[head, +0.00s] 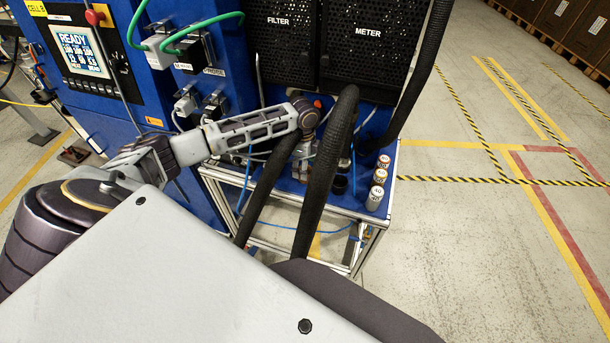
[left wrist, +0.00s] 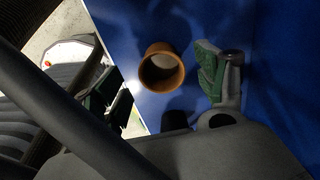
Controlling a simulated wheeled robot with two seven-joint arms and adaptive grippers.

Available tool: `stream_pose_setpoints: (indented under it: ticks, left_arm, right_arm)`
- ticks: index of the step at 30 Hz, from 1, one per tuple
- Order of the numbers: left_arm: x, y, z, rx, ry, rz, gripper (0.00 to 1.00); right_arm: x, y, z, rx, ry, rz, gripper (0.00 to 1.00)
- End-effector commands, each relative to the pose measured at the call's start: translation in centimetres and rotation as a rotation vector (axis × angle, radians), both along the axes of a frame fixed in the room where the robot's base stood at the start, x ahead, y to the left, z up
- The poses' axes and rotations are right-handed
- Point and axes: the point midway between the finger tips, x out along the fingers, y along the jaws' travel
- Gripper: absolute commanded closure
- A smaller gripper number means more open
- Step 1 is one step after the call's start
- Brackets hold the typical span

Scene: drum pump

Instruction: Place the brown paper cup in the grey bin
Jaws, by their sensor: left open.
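The brown paper cup (left wrist: 162,70) stands upright on a blue surface in the left wrist view, with its open mouth toward the camera. My left gripper (left wrist: 158,74) is open, with a green-padded finger to the right of the cup and a dark finger to its left. I see a gap between the cup and the right finger. In the head view my left gripper (head: 301,160) is at the blue bench, partly hidden by black hoses; I cannot make out the brown cup there. No grey bin is recognisable. My right gripper is out of view.
Thick black hoses (head: 325,165) hang in front of the bench. Several small cylinders (head: 378,177) stand along the right edge of the blue bench top (head: 352,203). A dark cup-like thing (head: 340,185) stands near the hose. Open floor lies to the right.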

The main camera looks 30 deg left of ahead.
Motion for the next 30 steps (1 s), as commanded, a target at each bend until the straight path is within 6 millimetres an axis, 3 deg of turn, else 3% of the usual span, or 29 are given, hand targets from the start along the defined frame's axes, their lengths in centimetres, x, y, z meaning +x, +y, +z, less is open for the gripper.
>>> stream_pose_setpoints:
  ticks: [12, 26, 30]
  left_arm:
    - [0.1, -0.3, -3.9, 0.001, 0.0, -0.001, 0.28]
    - [0.2, -0.3, -4.0, 0.001, 0.0, -0.001, 0.28]
    - [0.2, -0.3, -4.0, 0.001, 0.0, -0.001, 0.42]
  right_arm:
    - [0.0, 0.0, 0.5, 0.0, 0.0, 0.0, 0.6]
    - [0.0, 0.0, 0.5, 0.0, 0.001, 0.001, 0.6]
    - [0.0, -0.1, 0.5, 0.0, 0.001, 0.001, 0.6]
